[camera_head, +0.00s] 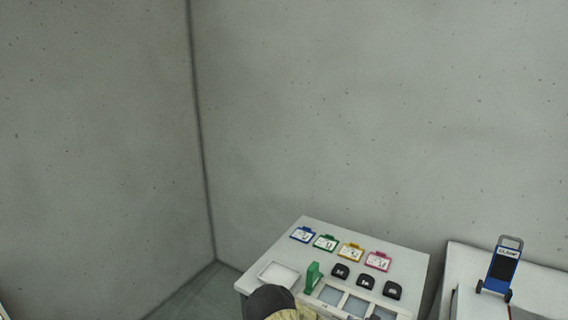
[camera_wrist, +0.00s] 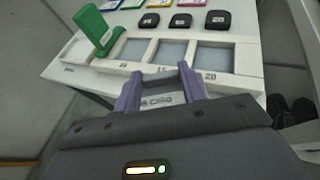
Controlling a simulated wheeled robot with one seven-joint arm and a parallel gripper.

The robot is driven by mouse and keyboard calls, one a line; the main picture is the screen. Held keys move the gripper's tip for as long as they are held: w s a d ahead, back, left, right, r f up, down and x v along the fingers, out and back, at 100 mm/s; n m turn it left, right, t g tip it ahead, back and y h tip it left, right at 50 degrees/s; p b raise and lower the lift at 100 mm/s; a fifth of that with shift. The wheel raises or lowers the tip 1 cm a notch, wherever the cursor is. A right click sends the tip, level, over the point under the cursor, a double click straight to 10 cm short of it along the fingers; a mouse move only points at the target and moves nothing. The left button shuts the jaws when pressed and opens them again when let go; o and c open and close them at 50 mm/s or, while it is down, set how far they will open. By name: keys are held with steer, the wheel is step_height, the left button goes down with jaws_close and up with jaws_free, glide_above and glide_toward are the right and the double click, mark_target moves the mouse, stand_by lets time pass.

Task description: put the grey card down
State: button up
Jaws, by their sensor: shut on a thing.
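My gripper (camera_wrist: 160,88) is in the wrist view, with its two purple fingers shut on a small light-grey piece that I take to be the grey card (camera_wrist: 157,101). Dark marks show on its face, too small to read. The fingers are at the front edge of a white tray (camera_wrist: 228,90) with several pale grey-blue compartments (camera_wrist: 172,52), marked with numbers along the front. I cannot tell whether the card touches the tray. In the head view, the gripper and the card cannot be made out.
A green upright piece (camera_head: 313,277) stands left of the compartments. Three black items (camera_head: 365,281) lie behind them. Blue, green, yellow and pink cards (camera_head: 377,261) lie along the back. A white-rimmed pad (camera_head: 279,273) is at left. A blue trolley-shaped stand (camera_head: 499,267) is on the right table.

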steer(key=s+a+n+y, duration=0.2)
steer(key=s+a, duration=0.3)
steer(key=a, duration=0.2)
step_height(320, 180, down, 7)
steer(key=b, duration=0.7)
steer(key=shift+a+f, duration=0.15)
steer(key=s+f, duration=0.6)
steer(key=f, duration=0.5)
steer(key=shift+w, duration=0.1)
